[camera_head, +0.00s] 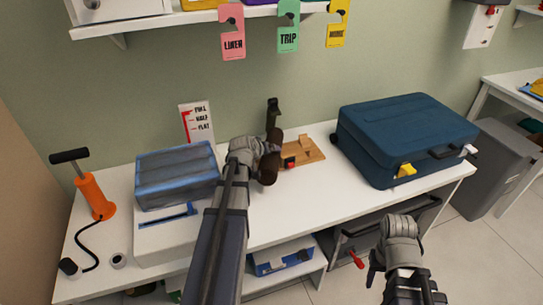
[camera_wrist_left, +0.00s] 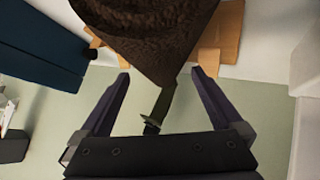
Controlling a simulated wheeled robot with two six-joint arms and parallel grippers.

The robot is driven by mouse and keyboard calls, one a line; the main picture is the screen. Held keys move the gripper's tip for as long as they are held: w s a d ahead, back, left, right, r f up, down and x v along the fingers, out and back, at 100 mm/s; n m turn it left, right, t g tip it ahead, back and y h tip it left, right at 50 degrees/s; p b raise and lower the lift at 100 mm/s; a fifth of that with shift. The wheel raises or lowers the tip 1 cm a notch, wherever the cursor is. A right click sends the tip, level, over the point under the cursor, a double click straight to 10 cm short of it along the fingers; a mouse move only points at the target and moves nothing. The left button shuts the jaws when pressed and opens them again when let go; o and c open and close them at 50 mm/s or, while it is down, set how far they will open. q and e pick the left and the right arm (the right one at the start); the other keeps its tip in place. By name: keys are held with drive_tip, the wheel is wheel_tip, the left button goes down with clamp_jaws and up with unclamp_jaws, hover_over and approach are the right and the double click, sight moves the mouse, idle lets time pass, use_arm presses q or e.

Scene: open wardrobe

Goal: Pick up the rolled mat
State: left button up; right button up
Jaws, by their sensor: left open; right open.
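A dark brown rolled mat (camera_head: 269,168) shows in the head view just right of my left wrist, which partly hides it. In the left wrist view the brown roll (camera_wrist_left: 155,35) is large, at the top centre, and its lower end tapers towards the gap between the fingertips. My left gripper (camera_wrist_left: 160,77) is open, with a finger on each side of that gap. It is not shut on the roll, and I cannot tell whether it touches it. My right gripper (camera_head: 388,264) is in front of the table at the lower right, open and apart from the mat.
A wooden stand (camera_head: 306,152) is beside the roll. A blue suitcase (camera_head: 400,130) stands to its right. A blue-grey folded bundle (camera_head: 177,172) and an orange pump (camera_head: 95,200) are on the left. A shelf with hanging tags (camera_head: 288,35) is above. The white tabletop (camera_head: 300,205) is clear in front.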

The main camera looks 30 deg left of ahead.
use_arm(q)
drive_tip(key=b+x, duration=0.3)
drive_tip(key=x, duration=0.2)
drive_tip(key=shift+w+a, duration=0.1)
drive_tip(key=shift+a, duration=0.1)
drive_tip(key=c, duration=1.5)
drive_tip(key=shift+s+r+p, duration=0.35)
drive_tip(key=s+f+p+v, duration=0.2)
drive_tip(key=p+v, duration=0.5)
drive_tip(key=v, duration=0.8)
drive_tip(key=shift+d+f, duration=0.2)
wheel_tip(320, 180, up, 8)
drive_tip(key=p, duration=0.8)
